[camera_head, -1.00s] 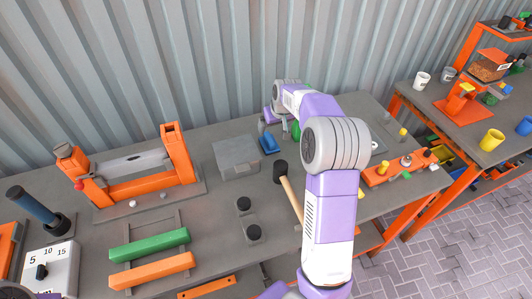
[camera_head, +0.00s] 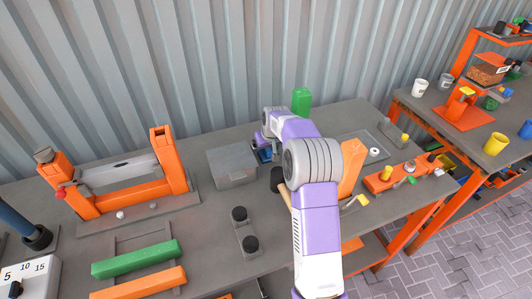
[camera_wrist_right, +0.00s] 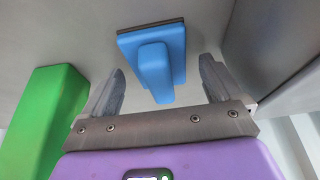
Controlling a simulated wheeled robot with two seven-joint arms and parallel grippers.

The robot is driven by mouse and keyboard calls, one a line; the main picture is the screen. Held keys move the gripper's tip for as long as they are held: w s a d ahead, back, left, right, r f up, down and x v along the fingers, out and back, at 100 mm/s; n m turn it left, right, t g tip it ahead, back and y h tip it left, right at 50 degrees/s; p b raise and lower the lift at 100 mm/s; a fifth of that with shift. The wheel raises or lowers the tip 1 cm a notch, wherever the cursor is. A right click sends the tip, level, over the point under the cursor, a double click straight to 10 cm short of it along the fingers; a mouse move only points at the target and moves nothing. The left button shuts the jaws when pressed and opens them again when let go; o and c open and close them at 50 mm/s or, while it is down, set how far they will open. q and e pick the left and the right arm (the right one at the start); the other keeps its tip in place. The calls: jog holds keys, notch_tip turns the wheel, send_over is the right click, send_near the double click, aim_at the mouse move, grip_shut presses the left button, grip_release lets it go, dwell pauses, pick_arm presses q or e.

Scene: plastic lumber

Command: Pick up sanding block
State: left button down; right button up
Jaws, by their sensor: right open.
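The sanding block is a blue block (camera_head: 264,154) with a raised handle, on the grey bench beside a grey box. In the head view my right wrist and gripper (camera_head: 262,142) partly cover it. In the right wrist view the blue block (camera_wrist_right: 152,62) shows whole, its handle toward me. My right gripper (camera_wrist_right: 163,76) is open, one finger on each side of the handle's line; the fingers look apart from the block. My left gripper is not in view.
A grey lidded box (camera_head: 232,166) stands just left of the block. A green block-shaped object (camera_head: 301,101) stands behind, also close at left in the wrist view (camera_wrist_right: 42,115). A black-headed mallet (camera_head: 277,180) lies in front, partly hidden by my arm.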

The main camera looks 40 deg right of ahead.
jog(key=c, duration=1.2)
jog(key=shift+r, duration=0.1)
notch_tip(320, 180, up, 10)
jog(key=p, duration=0.3)
